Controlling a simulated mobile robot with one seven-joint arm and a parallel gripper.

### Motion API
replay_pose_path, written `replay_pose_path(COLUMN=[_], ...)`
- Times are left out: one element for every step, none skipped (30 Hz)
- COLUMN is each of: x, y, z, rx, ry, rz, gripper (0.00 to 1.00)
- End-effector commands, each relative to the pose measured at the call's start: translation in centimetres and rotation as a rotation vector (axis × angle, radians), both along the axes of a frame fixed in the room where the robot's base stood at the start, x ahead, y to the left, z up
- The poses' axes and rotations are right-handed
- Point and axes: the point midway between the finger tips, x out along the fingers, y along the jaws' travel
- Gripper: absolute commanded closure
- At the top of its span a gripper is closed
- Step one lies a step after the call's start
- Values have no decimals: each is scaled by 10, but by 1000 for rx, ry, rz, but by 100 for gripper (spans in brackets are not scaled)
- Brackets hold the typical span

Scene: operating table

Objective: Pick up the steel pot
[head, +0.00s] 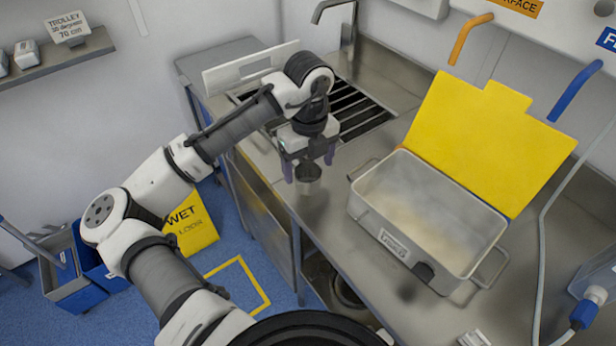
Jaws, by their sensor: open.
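The steel pot (308,179) is a small grey metal cup. It stands upright on the steel counter (330,222), near the counter's front left edge. My gripper (308,172) points down right over the pot, with one dark finger on the left and one on the right of it. The fingers are open and look level with the pot's upper part. I cannot tell whether either finger touches it. The gripper body hides some of the counter behind the pot.
A steel basin (362,212) with a raised yellow lid (480,135) stands to the right. A slatted drain (358,112) and a tap (349,30) are behind. A yellow wet-floor sign (192,232) and blue bins (75,290) are on the floor left. Bare counter lies between pot and basin.

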Motion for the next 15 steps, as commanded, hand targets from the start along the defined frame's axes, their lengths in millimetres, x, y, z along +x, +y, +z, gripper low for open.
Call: replay_pose_path(x=[0, 0, 0, 0, 0, 0, 0, 0, 0, 1, 1, 1, 1, 1, 1], y=[2, 2, 2, 2, 2, 2, 1, 1, 1, 1, 1, 1, 1, 1, 1], z=[-4, -9, -16, -20, -23, -26, -28, -30, -31, -31, -31, -31, -31, -31, -31], rx=[0, 1, 0, 0, 0, 0, 0, 0, 0, 1, 0, 0, 0, 0, 1], ry=[1, 3, 1, 1, 1, 1, 0, 0, 0, -1, -1, -1, -1, -1, -1], rz=[2, 2, 2, 2, 2, 2, 1, 1, 1, 1, 1, 1, 1, 1, 1], gripper=[21, 21, 21, 21, 21, 21, 21, 21, 21, 21, 21, 21, 21, 21, 23])
